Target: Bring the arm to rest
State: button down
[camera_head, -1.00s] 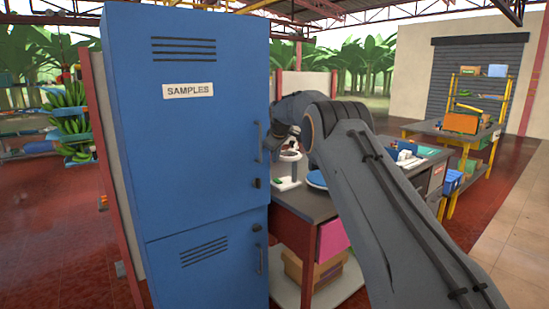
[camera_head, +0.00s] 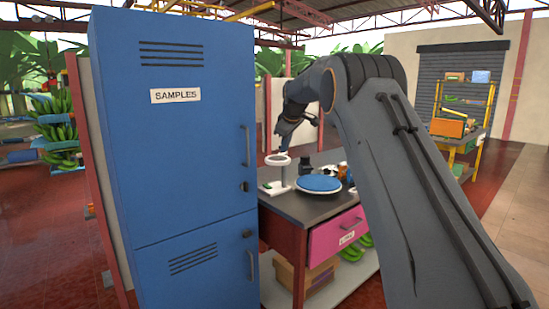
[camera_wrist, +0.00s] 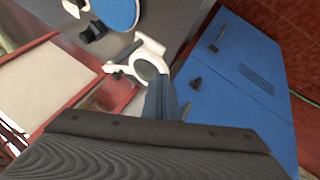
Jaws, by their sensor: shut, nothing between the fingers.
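My arm (camera_head: 400,180) rises from the lower right of the head view, bends at a high elbow and reaches down at the far side. My gripper (camera_head: 284,148) hangs above the dark worktable (camera_head: 330,210), close to the white ring stand (camera_head: 278,174). In the wrist view my gripper (camera_wrist: 163,98) points toward the ring stand (camera_wrist: 142,60) and partly covers it. The fingers are shut and nothing shows between them. Whether they touch the stand cannot be told.
A blue cabinet labelled SAMPLES (camera_head: 175,150) stands close on the left. On the table are a blue round plate (camera_head: 319,184) and small dark and orange items. A pink drawer (camera_head: 336,236) is below. A yellow shelf (camera_head: 463,115) stands far right.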

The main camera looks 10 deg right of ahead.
jog(key=s+a+f+m+g, duration=0.1)
jog(key=s+f, duration=0.6)
jog(key=s, duration=1.1)
jog(key=s+a+f+m+g, duration=0.2)
jog(key=s+f+m, duration=0.3)
jog(key=s, duration=1.4)
jog(key=s+a+f+m+g, duration=0.1)
jog(key=s+f+m+g, duration=0.2)
jog(key=s+f, duration=0.7)
jog(key=s, duration=0.9)
jog(key=shift+s+a, duration=0.15)
jog(key=shift+s, duration=0.1)
